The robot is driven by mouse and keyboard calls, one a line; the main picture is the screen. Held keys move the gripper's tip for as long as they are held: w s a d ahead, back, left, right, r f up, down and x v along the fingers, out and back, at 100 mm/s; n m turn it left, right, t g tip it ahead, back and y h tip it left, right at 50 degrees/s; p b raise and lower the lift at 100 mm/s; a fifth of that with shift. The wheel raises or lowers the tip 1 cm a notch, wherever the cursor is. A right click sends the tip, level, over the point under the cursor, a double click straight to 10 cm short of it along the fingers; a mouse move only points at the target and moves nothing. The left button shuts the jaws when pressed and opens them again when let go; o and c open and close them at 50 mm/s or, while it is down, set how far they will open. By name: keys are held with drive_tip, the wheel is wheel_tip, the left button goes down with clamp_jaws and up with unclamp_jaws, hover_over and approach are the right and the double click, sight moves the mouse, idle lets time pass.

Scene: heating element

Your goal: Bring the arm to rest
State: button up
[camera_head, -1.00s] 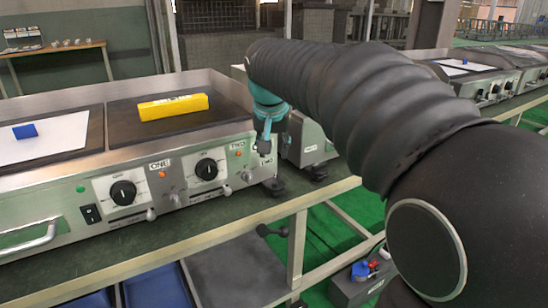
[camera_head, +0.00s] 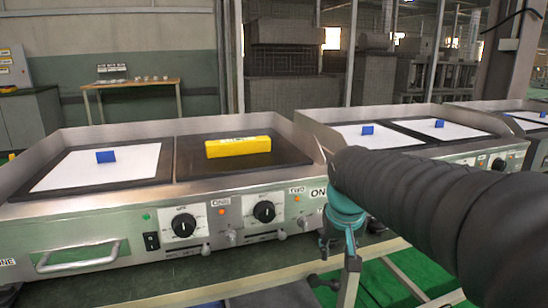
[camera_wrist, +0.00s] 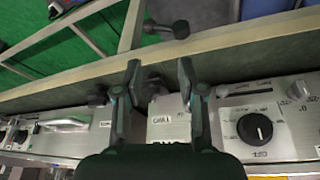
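My arm with its black ribbed sleeve reaches in from the right in the head view. My gripper (camera_head: 338,245), teal and dark, hangs at its end, in front of the front panels near the join of two heating units. In the wrist view my gripper (camera_wrist: 159,78) shows two dark fingers apart, with nothing between them. Beyond the fingers lie the front panel (camera_wrist: 225,135) with a black knob (camera_wrist: 254,128) and the bench edge (camera_wrist: 70,85). Whether the fingers touch the panel cannot be told.
The near heating unit (camera_head: 100,235) carries a yellow block (camera_head: 238,147) on its right plate and a blue block (camera_head: 106,156) on a white sheet at left. More units (camera_head: 440,112) stand to the right. Green floor (camera_head: 385,285) shows below.

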drive_tip(key=s+d+f+t, duration=0.1)
drive_tip(key=s+f, duration=0.1)
drive_tip(key=s, duration=0.7)
drive_tip(key=s+d+f, duration=0.1)
drive_tip(key=s+f, duration=0.1)
drive_tip(key=s, duration=0.7)
drive_tip(key=shift+s+d+t, duration=0.15)
drive_tip(key=shift+t, duration=0.25)
